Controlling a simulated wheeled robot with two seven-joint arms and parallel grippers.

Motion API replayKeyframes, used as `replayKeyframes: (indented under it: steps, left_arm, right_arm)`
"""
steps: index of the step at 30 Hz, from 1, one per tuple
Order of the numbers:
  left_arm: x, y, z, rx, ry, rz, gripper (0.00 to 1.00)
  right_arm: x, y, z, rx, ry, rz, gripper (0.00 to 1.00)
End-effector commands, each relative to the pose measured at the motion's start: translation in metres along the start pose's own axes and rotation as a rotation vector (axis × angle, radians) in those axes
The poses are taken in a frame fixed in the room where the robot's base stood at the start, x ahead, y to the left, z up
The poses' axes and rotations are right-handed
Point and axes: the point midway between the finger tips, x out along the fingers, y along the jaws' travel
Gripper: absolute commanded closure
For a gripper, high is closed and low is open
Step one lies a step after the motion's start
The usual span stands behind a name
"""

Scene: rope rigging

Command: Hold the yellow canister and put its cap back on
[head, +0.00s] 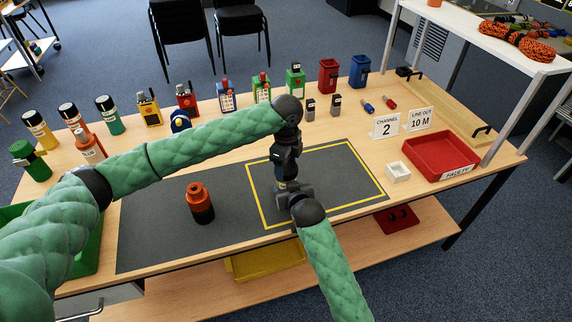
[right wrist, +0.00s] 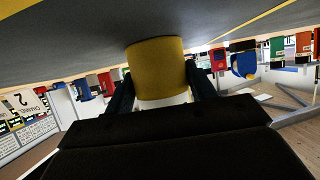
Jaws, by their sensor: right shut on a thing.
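The yellow canister (right wrist: 157,68) shows in the right wrist view between the two fingers of my right gripper (right wrist: 158,85), which is shut on its side. The canister meets the dark mat at the top of that tilted view. In the head view it stands inside the yellow outline and is almost fully hidden by my grippers. My left gripper (head: 284,165) points down directly above my right gripper (head: 283,190). Whether its fingers are open, and whether they hold the cap, is hidden. I cannot make out the cap in either view.
An orange and black cylinder (head: 200,203) stands on the grey mat (head: 150,225), left of the outline. Several canisters and radios line the back. A red tray (head: 441,157) and a white box (head: 397,172) are at the right. The mat's right part is clear.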

Motion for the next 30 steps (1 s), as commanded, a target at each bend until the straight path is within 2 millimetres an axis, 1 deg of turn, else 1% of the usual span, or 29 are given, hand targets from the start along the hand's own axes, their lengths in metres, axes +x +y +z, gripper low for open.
replayKeyframes:
  steps: [1, 2, 5, 8, 30]
  left_arm:
    - [-0.0002, -0.0002, 0.0002, 0.0, 0.0, 0.0, 0.55]
    - [-0.0002, -0.0002, 0.0002, 0.0, 0.0, 0.0, 0.58]
    - [-0.0003, -0.0003, 0.0003, 0.008, 0.0, -0.001, 0.59]
    - [-0.0005, -0.0005, 0.0005, 0.065, -0.001, -0.001, 0.59]
    - [-0.001, -0.0008, 0.0012, 0.842, -0.002, -0.001, 0.59]
  right_arm:
    - [-0.0002, -0.0003, -0.0005, 0.0, 0.001, 0.0, 0.72]
    - [-0.0002, -0.0003, -0.0005, 0.0, 0.001, 0.0, 0.72]
    - [-0.0002, -0.0003, -0.0005, 0.0, 0.001, -0.001, 0.72]
    - [-0.0002, -0.0004, -0.0005, 0.0, 0.001, -0.001, 0.72]
    - [-0.0003, -0.0005, -0.0002, 0.0, 0.0, -0.001, 0.72]
